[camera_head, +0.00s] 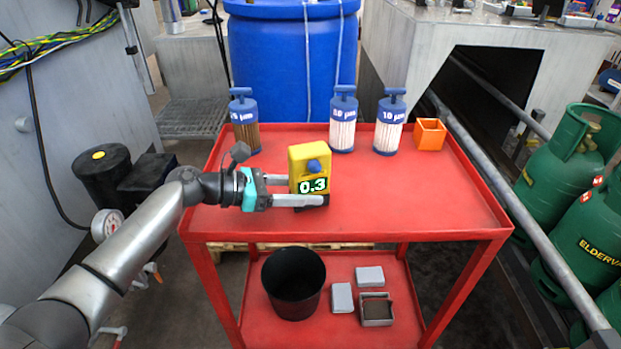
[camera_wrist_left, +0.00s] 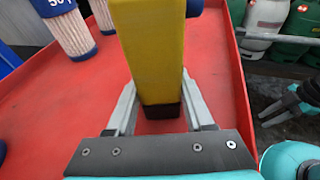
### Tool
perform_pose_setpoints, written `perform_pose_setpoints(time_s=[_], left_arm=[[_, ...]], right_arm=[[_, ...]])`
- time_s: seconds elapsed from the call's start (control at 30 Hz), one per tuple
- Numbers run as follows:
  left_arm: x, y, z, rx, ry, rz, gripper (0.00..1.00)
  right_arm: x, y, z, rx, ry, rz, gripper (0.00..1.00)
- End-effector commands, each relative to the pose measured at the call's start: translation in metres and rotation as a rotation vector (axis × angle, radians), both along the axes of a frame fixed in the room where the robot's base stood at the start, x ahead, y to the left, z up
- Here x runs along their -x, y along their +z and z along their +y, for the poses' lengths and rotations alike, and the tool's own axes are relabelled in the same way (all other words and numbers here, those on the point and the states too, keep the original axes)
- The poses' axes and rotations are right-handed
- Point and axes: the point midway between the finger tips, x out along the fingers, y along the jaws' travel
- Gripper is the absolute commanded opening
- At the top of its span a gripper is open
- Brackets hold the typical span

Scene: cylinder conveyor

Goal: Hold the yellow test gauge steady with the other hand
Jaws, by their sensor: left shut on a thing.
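The yellow test gauge (camera_head: 309,168) stands upright over the front middle of the red table, with a blue knob and a display reading 0.3 facing me. My left gripper (camera_head: 312,191) reaches in from the left and is shut on the gauge, with one finger on the near side and one on the far side. In the left wrist view the gauge (camera_wrist_left: 156,50) rises between the two fingers, its dark foot low between them. I cannot tell whether the foot touches the table. A teal and dark part of my right arm shows at the right edge there; its jaw state is unclear.
Filter cartridges with blue caps, one brown (camera_head: 246,132) and two pale (camera_head: 342,130) (camera_head: 389,135), stand along the back of the red table (camera_head: 420,200), beside an orange open box (camera_head: 430,134). A black bin (camera_head: 293,283) and grey boxes sit on the lower shelf.

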Motion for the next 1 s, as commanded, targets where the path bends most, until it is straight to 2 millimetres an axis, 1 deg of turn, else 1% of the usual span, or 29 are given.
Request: perform_pose_setpoints(time_s=[0.03,0.23,1.0], left_arm=[[-0.0001,-0.0012,0.0007,-0.002,0.001,0.001,0.0],[-0.0001,-0.0012,0.0008,-0.003,0.001,0.002,0.0],[0.0,-0.0016,0.001,-0.004,0.001,0.002,0.0]], right_arm=[[-0.0001,0.0,0.0,0.0,0.0,0.0,0.23],[-0.0001,0.0,-0.0001,0.0,0.0,0.0,0.01],[0.0001,0.0,0.0,0.0,0.0,0.0,0.0]])
